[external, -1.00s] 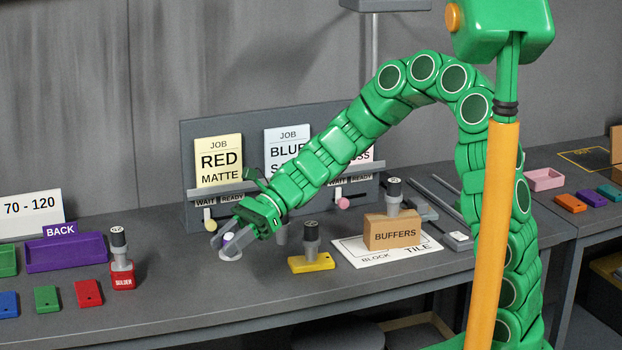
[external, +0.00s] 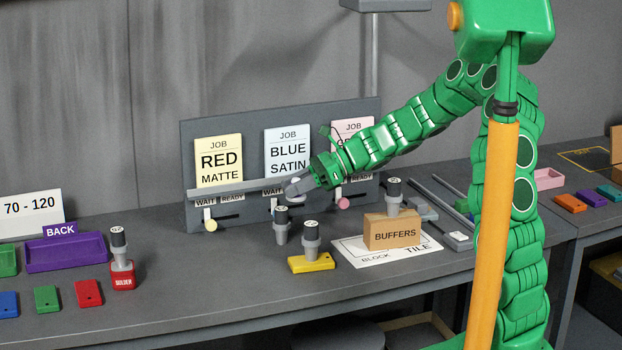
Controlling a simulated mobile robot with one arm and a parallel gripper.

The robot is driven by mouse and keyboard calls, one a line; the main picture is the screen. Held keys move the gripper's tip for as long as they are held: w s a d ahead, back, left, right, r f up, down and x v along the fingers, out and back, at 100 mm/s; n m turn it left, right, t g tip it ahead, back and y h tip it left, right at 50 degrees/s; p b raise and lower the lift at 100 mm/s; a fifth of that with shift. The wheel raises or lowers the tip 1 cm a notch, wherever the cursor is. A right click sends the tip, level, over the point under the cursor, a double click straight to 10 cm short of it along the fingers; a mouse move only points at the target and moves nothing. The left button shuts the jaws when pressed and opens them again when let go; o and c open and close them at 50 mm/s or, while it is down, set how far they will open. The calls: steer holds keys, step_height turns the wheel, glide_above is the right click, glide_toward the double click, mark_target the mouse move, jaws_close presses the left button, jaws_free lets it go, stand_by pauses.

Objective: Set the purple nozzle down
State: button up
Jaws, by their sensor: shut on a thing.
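My gripper (external: 294,188) is in the air in front of the rack, at the lower edge of the BLUE SATIN card. It is shut on a small pale thing, the purple nozzle (external: 295,182). The fingers hide most of the nozzle, and its purple colour hardly shows now. The gripper and nozzle are above the bench top (external: 210,270), apart from it. Just below stands a grey piece with a black numbered cap (external: 282,226).
A similar capped piece (external: 311,238) stands on a yellow block (external: 312,263), another on the BUFFERS box (external: 380,233), another on a red holder (external: 123,283). The job rack (external: 360,112) is close behind. A purple tray (external: 66,253) lies left. The bench's front middle is clear.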

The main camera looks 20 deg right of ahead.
steer(key=w+d+m+t+h, duration=0.1)
steer(key=w+d+m+t, duration=0.15)
steer(key=d, duration=0.85)
steer(key=w+d+m+t+h, duration=0.15)
steer(key=w+d, duration=0.25)
steer(key=d, duration=0.8)
steer(key=s+d+m+t+h, duration=0.25)
steer(key=d+m+t, duration=0.2)
steer(key=d, duration=1.85)
glide_above(436, 190)
steer(key=s, duration=0.1)
steer(key=f, duration=0.8)
steer(key=shift+s+a, duration=0.15)
steer(key=shift+s, duration=0.05)
steer(key=shift+w+d+f, duration=0.25)
steer(key=shift+w+f, duration=0.5)
steer(key=shift+f, duration=1.7)
steer(key=shift+f, duration=0.1)
steer(key=o, duration=1)
